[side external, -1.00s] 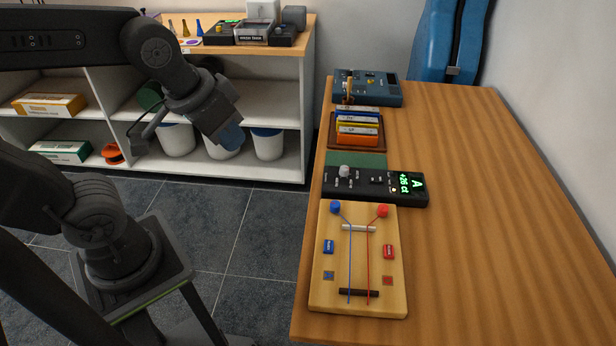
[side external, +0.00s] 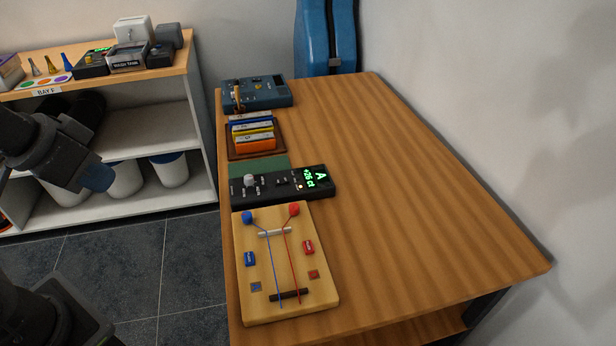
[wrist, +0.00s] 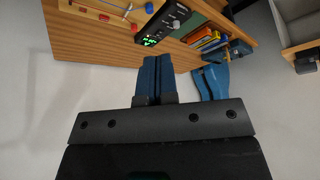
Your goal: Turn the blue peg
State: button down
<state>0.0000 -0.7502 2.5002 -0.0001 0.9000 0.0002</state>
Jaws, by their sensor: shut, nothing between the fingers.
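The blue peg (side external: 247,217) is a round knob at the far left corner of a pale wooden board (side external: 262,300). In the wrist view the blue peg (wrist: 149,8) shows near the top edge. My gripper (side external: 97,178) is over the floor left of the table, in front of the shelf and well apart from the board. Its blue fingers (wrist: 155,72) are together and empty in the wrist view.
A black tuner (side external: 315,193) with a green display reading "A" stands just behind the board. A book tray (side external: 232,154) and a blue device (side external: 265,96) are further back. The table's right side (side external: 410,190) is bare. A white-sided shelf (side external: 203,140) stands to the left.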

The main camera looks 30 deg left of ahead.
jog(key=c, duration=1.8)
grip_release()
jog(key=shift+c, duration=0.2)
jog(key=shift+o, duration=1.4)
jog(key=shift+w+r, duration=0.1)
jog(key=shift+w, duration=0.3)
jog(key=o, duration=0.6)
jog(key=w+n+g, duration=0.1)
jog(key=w, duration=0.2)
jog(key=w+d+f+n+g, duration=0.1)
jog(key=w, duration=0.3)
jog(key=w+f+n, duration=0.1)
jog(key=w, duration=0.3)
jog(key=shift+d+g, duration=0.35)
jog(key=shift+g, duration=0.05)
jog(key=shift+o, duration=0.2)
jog(key=n+g, duration=0.3)
send_over(246, 215)
notch_tip(246, 215, down, 11)
notch_tip(246, 215, down, 13)
jog(key=shift+f, duration=0.1)
